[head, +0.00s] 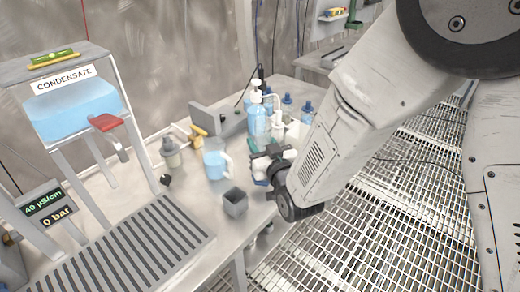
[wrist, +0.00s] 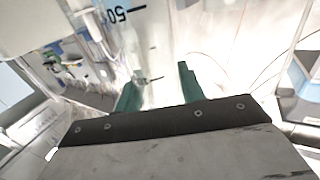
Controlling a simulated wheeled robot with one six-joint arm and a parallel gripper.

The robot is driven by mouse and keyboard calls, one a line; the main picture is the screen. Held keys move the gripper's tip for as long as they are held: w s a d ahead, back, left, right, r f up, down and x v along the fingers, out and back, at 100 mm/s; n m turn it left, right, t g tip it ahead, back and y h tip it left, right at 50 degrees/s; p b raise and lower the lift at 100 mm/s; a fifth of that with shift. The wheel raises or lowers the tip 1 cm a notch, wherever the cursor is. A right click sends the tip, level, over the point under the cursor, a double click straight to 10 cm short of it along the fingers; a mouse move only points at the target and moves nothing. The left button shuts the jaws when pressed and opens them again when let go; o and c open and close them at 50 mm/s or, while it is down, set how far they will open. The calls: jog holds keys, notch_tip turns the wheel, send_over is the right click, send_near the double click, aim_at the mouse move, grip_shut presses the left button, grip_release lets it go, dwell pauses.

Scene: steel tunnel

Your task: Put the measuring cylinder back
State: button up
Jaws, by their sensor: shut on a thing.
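In the wrist view my gripper (wrist: 158,92) has its two green fingers on either side of a clear measuring cylinder (wrist: 137,40), shut on it. The cylinder carries dark graduation marks and the number 50. Its ends lie outside that view. In the head view my gripper (head: 268,158) is at the right edge of the bench, beside the wash bottle with blue liquid (head: 257,122). The held cylinder is hard to make out there among the bottles and behind my arm. I cannot tell whether its base touches anything.
The steel bench (head: 190,185) holds a jug of blue liquid (head: 214,162), a grey square cup (head: 235,204), a small bottle (head: 171,153) and blue-capped bottles (head: 307,112). The condensate tank (head: 75,105) stands left above a slatted drain (head: 130,258). Grating floor (head: 345,225) lies right.

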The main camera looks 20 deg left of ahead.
jog(key=shift+w+a+f, duration=0.1)
jog(key=shift+w+f, duration=0.05)
jog(key=shift+f, duration=0.75)
jog(key=shift+w+a+f, duration=0.1)
jog(key=shift+w+f, duration=0.05)
jog(key=shift+f, duration=0.85)
jog(key=o, duration=1)
jog(key=shift+o, duration=0.2)
jog(key=v, duration=1.2)
jog(key=shift+d, duration=0.1)
